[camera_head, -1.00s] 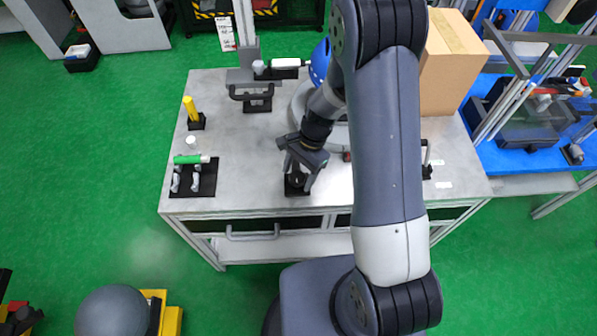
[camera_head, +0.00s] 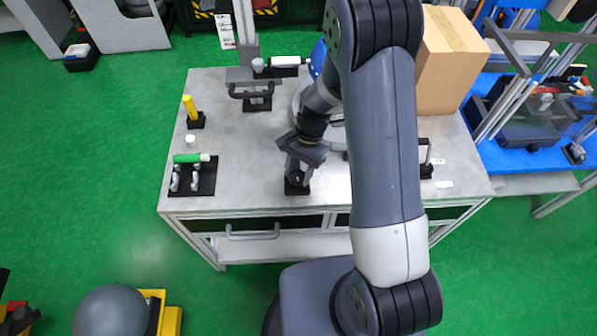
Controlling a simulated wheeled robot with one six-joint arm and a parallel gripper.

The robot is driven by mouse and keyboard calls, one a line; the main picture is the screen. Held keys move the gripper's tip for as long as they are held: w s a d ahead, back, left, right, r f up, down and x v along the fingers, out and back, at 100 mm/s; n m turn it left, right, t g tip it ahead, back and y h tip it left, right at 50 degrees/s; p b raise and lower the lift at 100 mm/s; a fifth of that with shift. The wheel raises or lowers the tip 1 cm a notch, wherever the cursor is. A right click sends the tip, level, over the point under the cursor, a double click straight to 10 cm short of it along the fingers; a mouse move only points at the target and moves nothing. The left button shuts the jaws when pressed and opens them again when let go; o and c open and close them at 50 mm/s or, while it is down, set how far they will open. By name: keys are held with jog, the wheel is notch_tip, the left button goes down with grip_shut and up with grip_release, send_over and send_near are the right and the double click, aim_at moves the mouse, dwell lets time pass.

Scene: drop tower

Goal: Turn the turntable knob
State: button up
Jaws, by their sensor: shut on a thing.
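The turntable knob (camera_head: 297,180) is a small dark knob on a black square base near the front edge of the grey table (camera_head: 240,170). My gripper (camera_head: 297,176) points down over it with its fingers closed around the knob's sides. The fingers and wrist cover much of the knob. A round grey disc (camera_head: 301,98), perhaps the turntable, lies behind my arm with a blue ball (camera_head: 317,60) above it; my arm hides most of both.
Left on the table stand a yellow post (camera_head: 190,107) and a green cylinder (camera_head: 188,158) on a rack. A black handle (camera_head: 252,97) is behind. A cardboard box (camera_head: 452,60) stands at back right. The table's middle left is clear.

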jog(key=shift+n+h, duration=0.3)
jog(key=shift+n, duration=0.4)
jog(key=o, duration=0.9)
jog(key=shift+o, duration=0.2)
jog(key=v, duration=1)
jog(key=shift+w+r+b, duration=0.25)
jog(key=shift+r+b, duration=0.05)
jog(key=shift+b, duration=0.05)
jog(key=shift+d, duration=0.1)
